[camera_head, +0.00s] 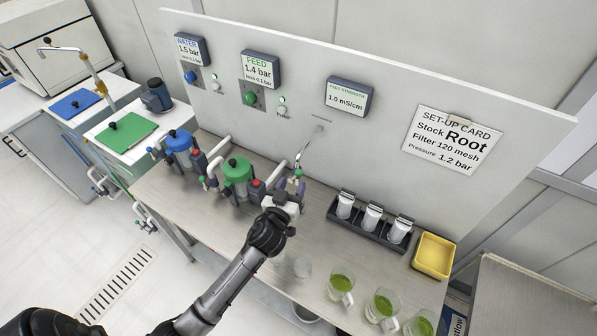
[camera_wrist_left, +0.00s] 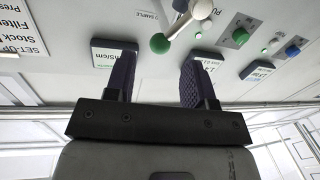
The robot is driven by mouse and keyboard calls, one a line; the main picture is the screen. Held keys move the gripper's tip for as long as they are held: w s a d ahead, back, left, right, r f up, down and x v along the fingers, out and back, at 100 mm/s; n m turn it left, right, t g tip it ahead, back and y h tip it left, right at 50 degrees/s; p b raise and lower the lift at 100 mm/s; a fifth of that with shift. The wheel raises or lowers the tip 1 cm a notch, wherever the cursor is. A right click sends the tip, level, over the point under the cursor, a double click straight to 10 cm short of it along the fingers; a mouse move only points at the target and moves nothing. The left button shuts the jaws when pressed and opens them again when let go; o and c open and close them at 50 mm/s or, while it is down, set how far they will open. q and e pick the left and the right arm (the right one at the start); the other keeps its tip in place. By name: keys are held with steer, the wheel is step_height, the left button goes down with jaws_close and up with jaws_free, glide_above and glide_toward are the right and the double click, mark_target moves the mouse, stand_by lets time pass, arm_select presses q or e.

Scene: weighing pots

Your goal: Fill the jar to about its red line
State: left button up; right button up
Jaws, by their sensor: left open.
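A small clear jar (camera_head: 302,268) stands on the bench near its front edge, right of my left forearm. It looks empty, and its red line is too small to make out. My left gripper (camera_head: 291,186) is open in front of the back panel, with nothing seen between its fingers. A small tap with a green ball (camera_head: 299,173) on a thin pipe is just beyond its fingertips. The left wrist view shows the open fingers (camera_wrist_left: 158,80) with the green ball (camera_wrist_left: 159,43) ahead between them, apart from both. A "SAMPLE" label is beside it.
Several jars with green contents (camera_head: 341,281) stand along the front right. A dark rack (camera_head: 367,234) of white-capped containers and a yellow tray (camera_head: 433,255) are behind them. Blue-topped (camera_head: 179,140) and green-topped (camera_head: 237,169) filter units stand left of the gripper. Gauges hang on the panel.

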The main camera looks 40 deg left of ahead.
mark_target(298, 175)
arm_select(q)
steer(key=shift+x, duration=2.75)
